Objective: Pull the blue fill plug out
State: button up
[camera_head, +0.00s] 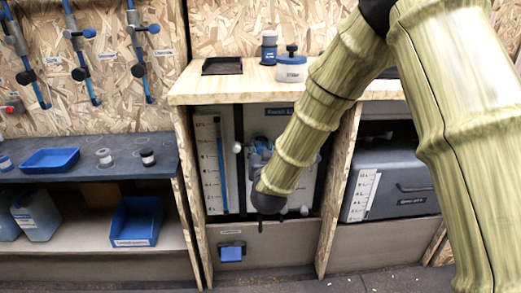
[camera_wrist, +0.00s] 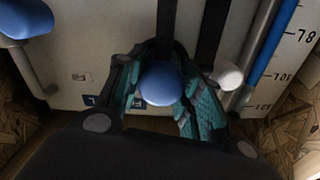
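A rounded blue knob (camera_wrist: 160,82), which looks like the blue fill plug, sits between the teal pads of my gripper (camera_wrist: 163,88) in the wrist view. The pads lie close on both sides of it, but I cannot tell whether they press on it. In the head view my gripper (camera_head: 258,158) is at the pale front panel of the middle bay, and my arm hides much of that panel. The plug cannot be made out clearly there.
A white knob (camera_wrist: 228,76) stands close beside my fingers, near a blue level tube (camera_wrist: 268,50). Another blue knob (camera_wrist: 25,18) is at the wrist view's upper left. A grey tank (camera_head: 395,180) fills the right bay; a bottle (camera_head: 291,68) stands on the wooden top.

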grip_shut()
jog(key=s, duration=0.2)
jog(key=s+p, duration=0.1)
jog(key=s, duration=0.2)
jog(key=shift+d+f, duration=0.15)
jog(key=o, duration=1.2)
grip_release()
jog(key=shift+d, duration=0.1)
jog(key=shift+s, duration=0.1)
jog(key=s, duration=0.8)
jog(key=s+d, duration=0.1)
jog(key=s, duration=0.2)
jog(key=shift+s, duration=0.4)
